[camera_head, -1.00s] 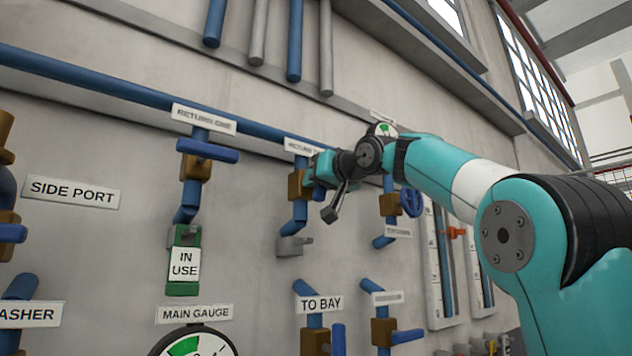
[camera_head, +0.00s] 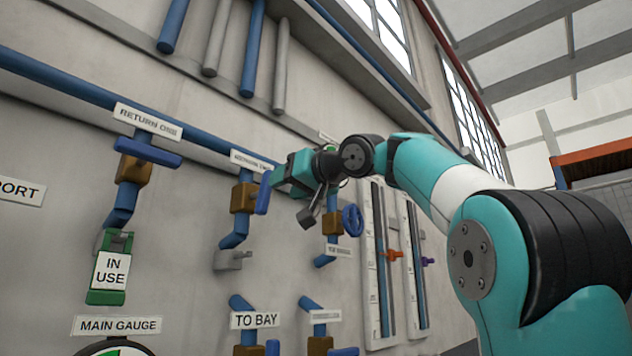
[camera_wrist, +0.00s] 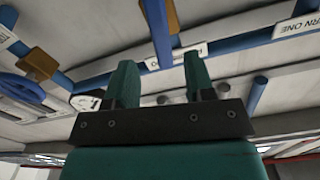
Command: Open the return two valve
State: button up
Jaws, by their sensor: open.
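The return two valve (camera_head: 244,197) is a brown body on a blue pipe, under a slanted white label (camera_head: 253,161). Its blue handle (camera_head: 263,196) points roughly up and down, in line with the pipe. My gripper (camera_head: 277,182) is open, just right of the handle in the head view, partly overlapping it. In the wrist view my gripper (camera_wrist: 160,82) shows two green fingers spread apart. A blue bar (camera_wrist: 158,32), seemingly this handle, runs down toward the gap between them. Nothing is held; contact cannot be told.
The return one valve (camera_head: 133,170) at left has its blue handle across the pipe. Below it hangs a green "IN USE" tag (camera_head: 108,275). A blue round handwheel (camera_head: 352,220) is right of my gripper. A "TO BAY" valve (camera_head: 255,321) is lower.

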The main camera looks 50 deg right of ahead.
jog(key=s, duration=0.8)
jog(key=shift+d, duration=0.15)
